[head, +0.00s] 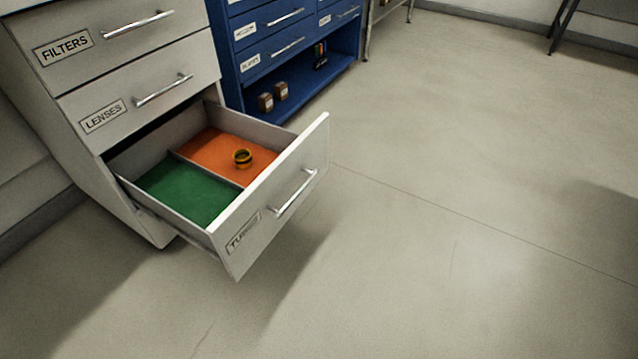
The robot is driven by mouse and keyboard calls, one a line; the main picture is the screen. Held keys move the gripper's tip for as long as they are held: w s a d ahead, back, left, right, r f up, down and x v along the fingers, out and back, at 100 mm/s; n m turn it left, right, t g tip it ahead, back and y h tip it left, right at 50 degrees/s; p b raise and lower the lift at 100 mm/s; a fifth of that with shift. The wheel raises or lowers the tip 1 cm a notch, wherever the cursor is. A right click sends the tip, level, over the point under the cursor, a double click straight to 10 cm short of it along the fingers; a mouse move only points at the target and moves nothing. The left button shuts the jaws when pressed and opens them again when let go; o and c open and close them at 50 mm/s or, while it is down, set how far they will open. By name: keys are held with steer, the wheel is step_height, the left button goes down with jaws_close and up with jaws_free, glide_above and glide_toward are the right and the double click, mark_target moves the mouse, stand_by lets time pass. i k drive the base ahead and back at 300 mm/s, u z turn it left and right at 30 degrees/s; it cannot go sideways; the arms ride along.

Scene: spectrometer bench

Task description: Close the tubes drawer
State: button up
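The tubes drawer (262,218) is the lowest drawer of the grey cabinet at the left, and it stands pulled out. Its front carries a silver bar handle (294,193) and a label (242,232) that reads "TU" with the rest hard to read. A divider splits the inside into a green-floored compartment (185,192) and an orange-floored compartment (208,145). My gripper is not in view.
Above it, the lenses drawer (143,92) and filters drawer (110,38) are shut. A blue cabinet (285,50) with small brown boxes (273,97) on its open bottom shelf stands behind. The floor (450,200) in front and to the right is clear.

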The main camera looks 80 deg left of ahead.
mark_target(182, 173)
steer(key=u, duration=2.5)
steer(key=k, duration=1.25)
steer(key=u, duration=0.55)
steer(key=i, duration=1.45)
steer(key=z, duration=0.45)
